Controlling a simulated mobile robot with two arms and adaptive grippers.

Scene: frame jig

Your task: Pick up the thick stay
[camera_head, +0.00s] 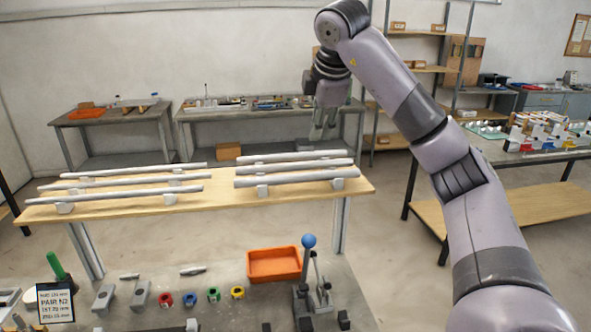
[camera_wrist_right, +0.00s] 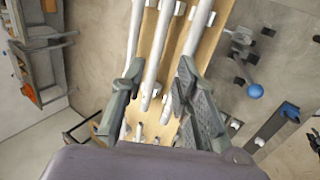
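Pale grey rods lie across supports on a wooden shelf, in a left group and a right group of three each. In the right group are a front rod (camera_head: 297,176), a middle rod (camera_head: 294,166) and a back rod (camera_head: 291,155). The front rod (camera_wrist_right: 200,27) looks somewhat thicker; I cannot be sure which is the thick stay. The left group's front rod (camera_head: 120,194) also looks stout. My left gripper is out of view.
The wooden shelf (camera_head: 215,200) stands behind a grey bench holding an orange tray (camera_head: 274,265), a blue-knobbed lever device (camera_head: 309,241), coloured rings and a label card (camera_head: 56,303). Another table (camera_head: 545,150) with parts stands at right. Open floor lies between.

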